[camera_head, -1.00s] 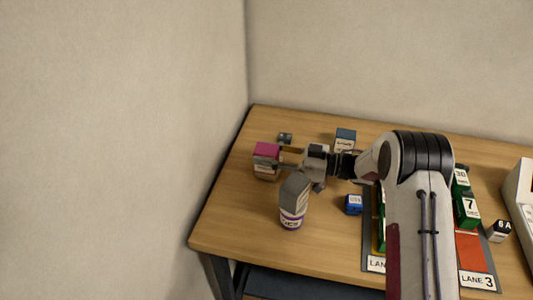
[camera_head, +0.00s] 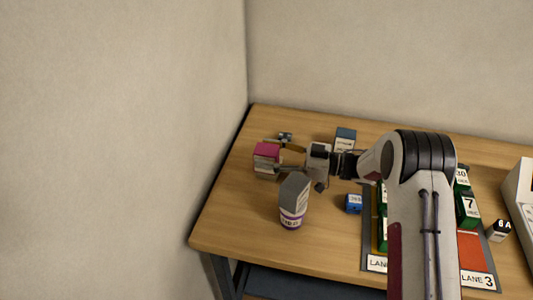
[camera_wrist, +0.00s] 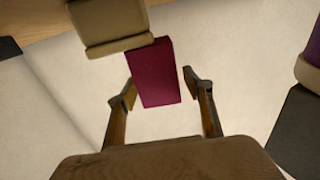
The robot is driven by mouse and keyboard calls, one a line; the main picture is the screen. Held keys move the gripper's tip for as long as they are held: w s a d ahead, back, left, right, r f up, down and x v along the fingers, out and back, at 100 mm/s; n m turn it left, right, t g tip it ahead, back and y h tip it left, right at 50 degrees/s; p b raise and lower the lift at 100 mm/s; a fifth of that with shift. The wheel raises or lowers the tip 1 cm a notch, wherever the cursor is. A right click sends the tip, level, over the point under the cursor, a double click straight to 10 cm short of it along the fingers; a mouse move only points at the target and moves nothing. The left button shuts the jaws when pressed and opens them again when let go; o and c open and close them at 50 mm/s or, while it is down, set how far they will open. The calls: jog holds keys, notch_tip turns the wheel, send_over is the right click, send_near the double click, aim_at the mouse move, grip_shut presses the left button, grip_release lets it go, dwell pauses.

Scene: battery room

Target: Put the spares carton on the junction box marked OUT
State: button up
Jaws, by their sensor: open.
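A carton with a magenta top and pale sides (camera_head: 266,152) stands at the left of the wooden table. Its small lettering is unreadable, so I cannot tell if it is the spares carton. My gripper (camera_head: 281,158) is open just right of it, its fingers pointing left towards it. In the wrist view, the magenta face (camera_wrist: 158,75) shows between the open fingers, with a tan block (camera_wrist: 108,22) beside it. No OUT marking is readable, so I cannot identify the junction box.
A grey-topped container with a purple-banded white base (camera_head: 293,203) stands close in front of my gripper. A small blue box (camera_head: 354,204) lies right of it. Lane trays with green blocks (camera_head: 467,210) are at right. A small dark item (camera_head: 285,137) lies behind the carton.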

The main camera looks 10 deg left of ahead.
jog(key=d, duration=0.4)
jog(key=shift+d, duration=0.3)
notch_tip(320, 180, up, 7)
send_over(278, 155)
jog(key=d, duration=0.2)
jog(key=shift+s+a, duration=0.1)
dwell(0.5)
